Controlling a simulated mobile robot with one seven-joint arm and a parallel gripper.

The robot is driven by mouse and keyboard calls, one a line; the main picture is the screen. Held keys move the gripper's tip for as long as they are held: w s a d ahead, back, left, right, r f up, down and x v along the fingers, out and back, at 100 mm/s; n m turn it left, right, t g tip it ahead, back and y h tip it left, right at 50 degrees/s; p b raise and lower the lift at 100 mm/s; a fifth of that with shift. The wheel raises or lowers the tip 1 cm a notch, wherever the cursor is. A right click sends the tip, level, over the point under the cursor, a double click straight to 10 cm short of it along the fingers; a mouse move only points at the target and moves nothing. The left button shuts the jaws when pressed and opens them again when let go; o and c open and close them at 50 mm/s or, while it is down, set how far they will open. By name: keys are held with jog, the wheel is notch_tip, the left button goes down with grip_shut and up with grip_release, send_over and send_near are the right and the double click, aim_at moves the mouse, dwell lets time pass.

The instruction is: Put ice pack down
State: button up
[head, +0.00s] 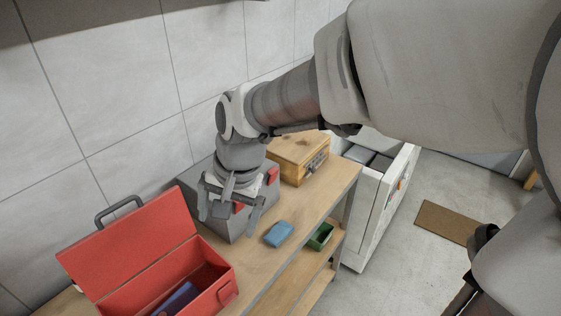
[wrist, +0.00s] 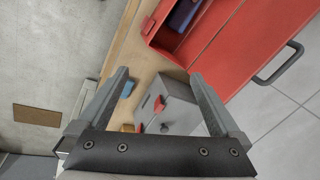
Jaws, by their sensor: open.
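The ice pack, a small light-blue block (head: 278,233), lies flat on the wooden bench top (head: 262,262) near its front edge. It also shows in the wrist view (wrist: 128,89), beside the left finger. My gripper (head: 228,220) is open and empty, with its fingers pointing down. It is up and to the left of the ice pack in the head view, in front of a grey box with red latches (head: 232,222). It is apart from the ice pack.
An open red toolbox (head: 170,285) with a dark blue item (head: 176,300) inside stands at the left. A wooden box (head: 298,155) stands farther along the bench. A green container (head: 321,236) is on the lower shelf. A white cabinet (head: 372,205) stands beyond the bench end.

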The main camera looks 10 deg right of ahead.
jog(key=s+d+r+n+t+h, duration=0.1)
jog(key=s+d+r+n+t, duration=0.1)
jog(key=s+d, duration=0.3)
jog(key=s+d+r+n+t+h, duration=0.1)
jog(key=s+d+r+n, duration=0.2)
jog(key=d, duration=0.5)
jog(key=shift+s+d+r+t, duration=0.4)
jog(key=shift+s+r, duration=0.45)
jog(key=shift+s, duration=0.4)
